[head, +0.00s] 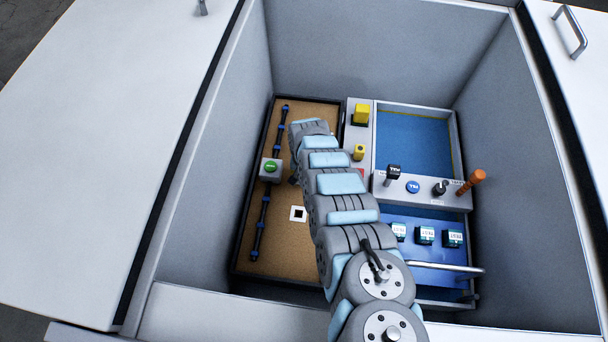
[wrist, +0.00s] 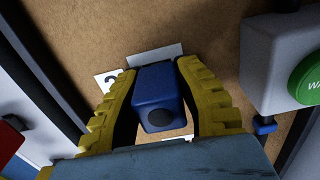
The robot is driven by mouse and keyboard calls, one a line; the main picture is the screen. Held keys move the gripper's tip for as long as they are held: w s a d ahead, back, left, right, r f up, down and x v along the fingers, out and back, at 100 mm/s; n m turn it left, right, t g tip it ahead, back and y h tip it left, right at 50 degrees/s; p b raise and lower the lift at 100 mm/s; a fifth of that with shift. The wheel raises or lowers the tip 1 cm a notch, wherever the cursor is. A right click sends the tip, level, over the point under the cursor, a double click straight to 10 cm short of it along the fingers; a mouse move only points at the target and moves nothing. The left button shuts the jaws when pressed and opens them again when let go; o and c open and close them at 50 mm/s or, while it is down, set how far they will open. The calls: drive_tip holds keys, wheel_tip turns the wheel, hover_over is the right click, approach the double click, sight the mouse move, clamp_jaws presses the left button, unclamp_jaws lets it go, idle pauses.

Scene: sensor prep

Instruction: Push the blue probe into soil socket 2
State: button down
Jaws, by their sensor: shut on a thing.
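In the wrist view, my gripper (wrist: 158,68) has its two yellow ribbed fingers shut on the blue probe (wrist: 156,92). The probe is a blue block with a dark round spot on its near end. Beyond it, a white plate edge (wrist: 155,54) shows on the brown soil, with a white label (wrist: 108,79) that looks like a partly covered 2. The probe and fingers hide the socket opening, so I cannot tell how deep the probe sits. In the head view my arm covers the gripper and the probe above the soil bed (head: 277,240).
A grey box with a green button (head: 270,168) stands left of my arm, close to the fingers in the wrist view (wrist: 305,82). A dark pipe with blue fittings (head: 264,215) runs along the bed. Another white socket (head: 298,214) is uncovered.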

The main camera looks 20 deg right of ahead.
drive_tip(key=shift+f, duration=0.2)
drive_tip(key=c, duration=0.8)
unclamp_jaws()
drive_tip(key=shift+r, duration=0.1)
drive_tip(key=shift+r+p, duration=3.95)
drive_tip(key=shift+p, duration=0.3)
